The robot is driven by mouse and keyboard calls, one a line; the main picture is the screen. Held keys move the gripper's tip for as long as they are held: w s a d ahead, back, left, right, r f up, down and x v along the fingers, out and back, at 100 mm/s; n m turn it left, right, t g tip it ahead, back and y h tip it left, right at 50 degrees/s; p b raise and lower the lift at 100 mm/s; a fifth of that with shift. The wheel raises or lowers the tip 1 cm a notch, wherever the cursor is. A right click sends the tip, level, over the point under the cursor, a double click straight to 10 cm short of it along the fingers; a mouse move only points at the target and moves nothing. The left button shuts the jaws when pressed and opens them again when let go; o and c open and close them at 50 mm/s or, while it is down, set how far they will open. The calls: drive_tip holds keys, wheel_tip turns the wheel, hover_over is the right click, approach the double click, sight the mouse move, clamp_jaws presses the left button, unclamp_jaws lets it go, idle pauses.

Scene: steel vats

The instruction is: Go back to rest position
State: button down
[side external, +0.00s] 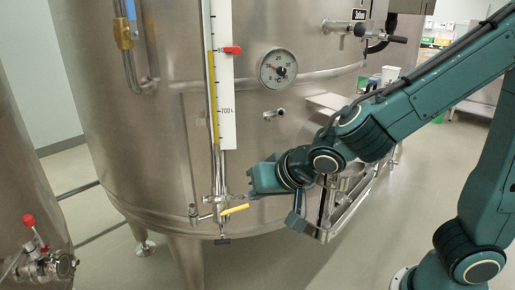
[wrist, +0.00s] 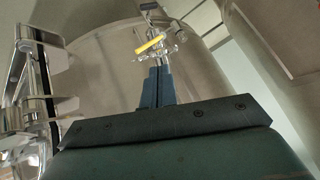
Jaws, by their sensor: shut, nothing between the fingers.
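My gripper (side external: 249,196) is at the lower front of the large steel vat (side external: 165,130) in the side external view, just right of a valve with a yellow handle (side external: 236,209). In the wrist view, the two blue-grey fingers of my gripper (wrist: 156,72) are together with nothing between them. They point toward the yellow handle (wrist: 150,46), which shows just beyond the fingertips. Whether the fingers touch the valve cannot be told. In the side external view the handle tilts slightly, its right end higher.
A steel door frame (side external: 340,205) stands close behind my wrist. A level gauge (side external: 221,90) with a red knob (side external: 232,50) and a round thermometer (side external: 277,69) are on the vat above. Another vat with a red-handled valve (side external: 30,222) is at left. Floor at right is partly clear.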

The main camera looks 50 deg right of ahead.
idle(0.3)
drive_tip(key=s+d+r+n+g, duration=0.1)
drive_tip(key=s+d+r+n, duration=0.1)
drive_tip(key=s+d, duration=0.3)
drive_tip(key=s+d+r+n+g, duration=0.2)
drive_tip(key=s+d+r, duration=0.3)
drive_tip(key=s, duration=0.8)
drive_tip(key=shift+d+n, duration=0.7)
drive_tip(key=shift+d, duration=0.05)
drive_tip(key=shift+w+r, duration=0.15)
